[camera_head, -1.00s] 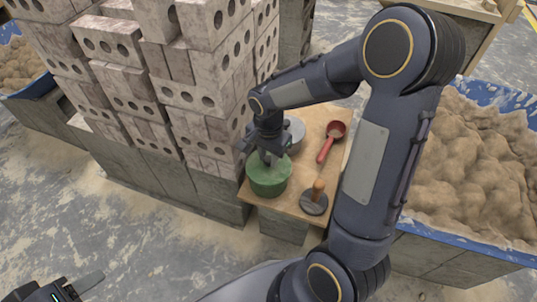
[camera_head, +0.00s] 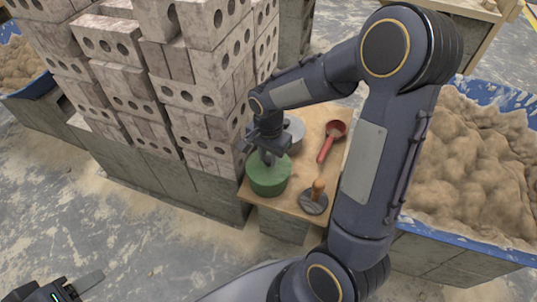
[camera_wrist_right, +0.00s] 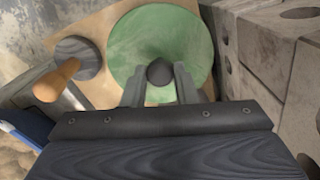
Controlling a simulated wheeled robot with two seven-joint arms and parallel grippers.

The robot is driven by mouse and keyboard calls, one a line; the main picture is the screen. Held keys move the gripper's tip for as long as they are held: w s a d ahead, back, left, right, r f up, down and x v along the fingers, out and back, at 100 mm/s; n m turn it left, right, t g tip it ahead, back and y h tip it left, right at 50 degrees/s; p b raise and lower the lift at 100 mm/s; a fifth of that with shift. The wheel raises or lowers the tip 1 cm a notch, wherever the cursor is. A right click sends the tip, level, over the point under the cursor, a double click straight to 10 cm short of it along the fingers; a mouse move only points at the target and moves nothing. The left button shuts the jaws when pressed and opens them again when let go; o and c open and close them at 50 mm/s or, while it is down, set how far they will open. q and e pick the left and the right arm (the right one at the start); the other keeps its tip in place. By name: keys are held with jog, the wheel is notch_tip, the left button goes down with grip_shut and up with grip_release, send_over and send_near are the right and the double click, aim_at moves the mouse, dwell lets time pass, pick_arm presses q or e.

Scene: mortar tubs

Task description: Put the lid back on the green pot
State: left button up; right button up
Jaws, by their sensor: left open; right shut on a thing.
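The green pot (camera_head: 268,184) stands on a wooden board at the board's near left corner. Its green lid (camera_wrist_right: 150,35) fills the middle of the right wrist view as a round disc with a dark knob (camera_wrist_right: 159,72). My right gripper (camera_wrist_right: 160,88) is shut on that knob, with a finger on each side. In the head view the right gripper (camera_head: 268,158) is directly above the pot, and the lid looks level over its rim. I cannot tell whether a small gap remains. My left gripper (camera_head: 80,288) is open and empty at the lower left.
The board (camera_head: 336,157) also holds a red scoop (camera_head: 326,147), a grey bowl (camera_head: 297,131) partly behind my arm, and a grey disc with a wooden handle (camera_head: 314,201). Stacked bricks (camera_head: 205,110) stand close left. A blue mortar tub (camera_head: 480,249) is at right.

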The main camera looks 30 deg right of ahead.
dwell(0.4)
jog(key=o, duration=1)
jog(key=shift+o, duration=0.6)
jog(key=o, duration=0.4)
jog(key=shift+r, duration=0.1)
jog(key=shift+r+p, duration=3.05)
jog(key=shift+r, duration=0.4)
